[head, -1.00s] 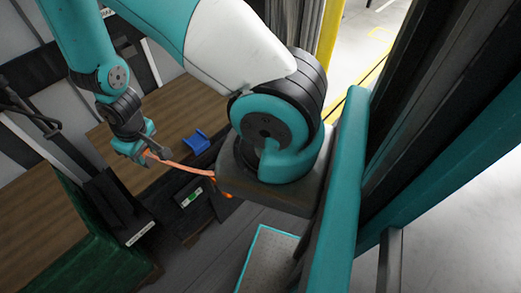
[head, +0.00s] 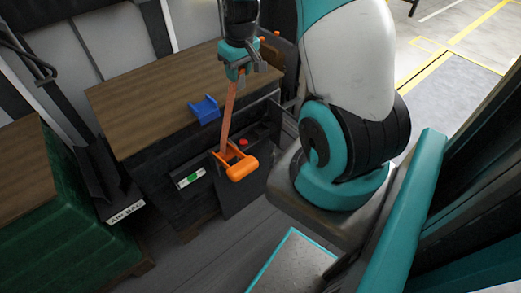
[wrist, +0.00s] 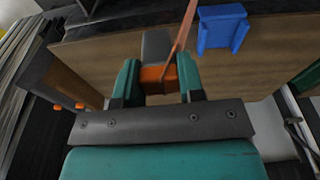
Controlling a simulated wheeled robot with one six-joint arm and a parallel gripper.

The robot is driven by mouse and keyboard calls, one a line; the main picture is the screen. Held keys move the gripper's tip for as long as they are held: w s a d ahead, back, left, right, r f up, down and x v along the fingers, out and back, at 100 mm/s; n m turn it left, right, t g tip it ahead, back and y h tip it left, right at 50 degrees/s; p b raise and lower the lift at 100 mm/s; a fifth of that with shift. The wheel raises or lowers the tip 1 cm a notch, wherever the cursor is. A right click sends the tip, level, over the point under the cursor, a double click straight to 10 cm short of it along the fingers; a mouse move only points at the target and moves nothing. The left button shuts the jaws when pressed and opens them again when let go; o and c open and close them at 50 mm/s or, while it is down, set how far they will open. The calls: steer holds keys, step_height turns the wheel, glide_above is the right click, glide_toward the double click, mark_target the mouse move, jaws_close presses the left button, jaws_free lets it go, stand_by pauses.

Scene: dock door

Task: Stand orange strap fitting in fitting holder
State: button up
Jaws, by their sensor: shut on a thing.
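My gripper (head: 243,70) is shut on the orange strap fitting (wrist: 157,74), which shows between the teal fingers in the wrist view (wrist: 160,80). In the head view the jaws mostly hide it. An orange strap (head: 229,112) runs down from the jaws to a bulky orange buckle (head: 239,164) in front of the dark cabinet. The blue fitting holder (head: 205,109) sits on the wooden top, left of and below my gripper in the head view. It also shows in the wrist view (wrist: 222,28), beyond the fingers and to the right. The holder looks empty.
The wooden bench top (head: 150,95) is mostly clear left of the holder. Orange knobs (head: 276,34) stand near its back right corner. A level-like tool with a green vial (head: 190,178) is on the cabinet front. A green crate (head: 75,215) is at left.

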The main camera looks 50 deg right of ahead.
steer(key=b, duration=0.5)
glide_above(259, 132)
step_height(259, 132, down, 2)
steer(key=shift+m, duration=0.3)
steer(key=f+b, duration=0.1)
steer(key=f, duration=0.5)
steer(key=f+b, duration=0.1)
steer(key=f, duration=0.6)
steer(key=f+b, duration=0.1)
steer(key=f, duration=0.6)
steer(key=shift+s+a+b, duration=0.1)
steer(key=shift+s+b, duration=0.25)
steer(key=shift+b, duration=0.05)
steer(key=shift+f, duration=0.15)
steer(key=o, duration=1)
steer(key=shift+c, duration=0.2)
